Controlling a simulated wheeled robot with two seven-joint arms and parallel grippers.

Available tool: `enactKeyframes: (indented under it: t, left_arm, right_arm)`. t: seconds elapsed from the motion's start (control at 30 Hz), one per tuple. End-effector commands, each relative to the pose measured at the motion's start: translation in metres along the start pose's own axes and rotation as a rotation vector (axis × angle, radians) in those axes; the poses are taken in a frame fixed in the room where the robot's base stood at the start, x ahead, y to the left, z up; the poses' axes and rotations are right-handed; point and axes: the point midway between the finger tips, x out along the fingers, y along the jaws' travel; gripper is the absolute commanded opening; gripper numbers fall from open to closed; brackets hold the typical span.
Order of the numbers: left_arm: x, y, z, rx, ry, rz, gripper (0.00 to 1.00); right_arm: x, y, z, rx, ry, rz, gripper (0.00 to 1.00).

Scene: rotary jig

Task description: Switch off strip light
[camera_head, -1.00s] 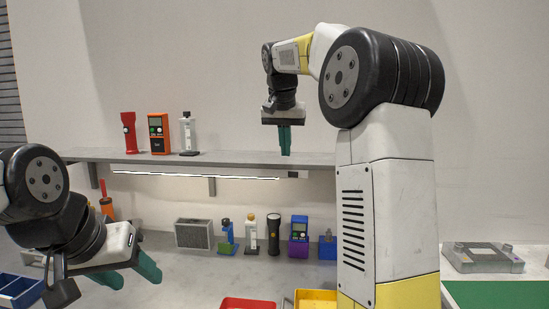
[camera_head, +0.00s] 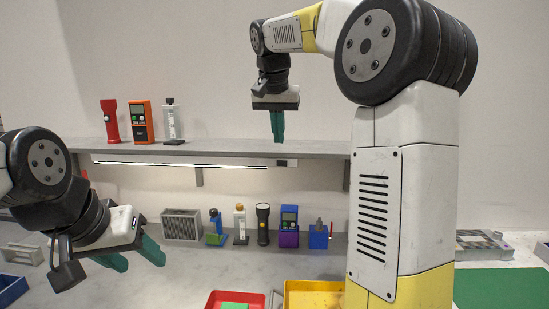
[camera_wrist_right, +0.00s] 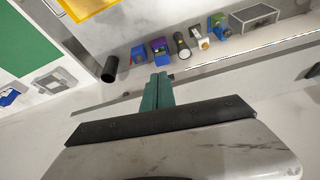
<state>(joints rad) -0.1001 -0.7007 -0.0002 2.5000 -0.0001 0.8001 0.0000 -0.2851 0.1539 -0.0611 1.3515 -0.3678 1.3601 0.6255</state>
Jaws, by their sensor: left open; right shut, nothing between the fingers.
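The strip light (camera_head: 180,163) is a thin, bright white bar under the front of the grey wall shelf (camera_head: 230,147). A small dark switch box (camera_head: 284,162) sits at its right end. The strip also shows in the right wrist view (camera_wrist_right: 245,57). My right gripper (camera_head: 278,139) is shut and empty, its green fingers pointing down at the shelf's front edge, just above the switch box in the picture. Its fingers also show in the wrist view (camera_wrist_right: 157,78); I cannot tell whether they touch anything. My left gripper (camera_head: 138,259) is open and empty over the bench at left.
A red device (camera_head: 109,120), an orange meter (camera_head: 142,121) and a white bottle-like item (camera_head: 172,122) stand on the shelf. Below are a grey speaker-like box (camera_head: 181,225), a black flashlight (camera_head: 263,225) and a purple-blue device (camera_head: 289,227). Red (camera_head: 212,299) and yellow (camera_head: 300,287) trays lie in front.

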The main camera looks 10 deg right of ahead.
Motion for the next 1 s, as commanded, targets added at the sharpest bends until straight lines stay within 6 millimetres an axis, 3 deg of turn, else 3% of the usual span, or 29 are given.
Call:
enactKeyframes:
  t: [0.27,0.67,0.8,1.0]
  left_arm:
    - [0.0,0.0,0.0,0.0,-0.001,0.0,0.53]
    - [0.0,0.0,0.0,0.0,-0.001,0.0,0.53]
    - [0.0,0.0,0.0,0.0,-0.001,0.0,0.53]
    - [0.0,0.0,0.0,0.0,-0.001,0.0,0.53]
  right_arm:
    - [0.023,0.001,0.0,0.0,-0.003,0.002,0.0]
    - [0.105,0.0,-0.002,0.001,-0.003,0.002,0.0]
    - [0.111,0.001,-0.024,0.002,0.001,0.001,0.0]
    - [0.115,0.0,-0.036,0.001,0.0,0.0,0.0]
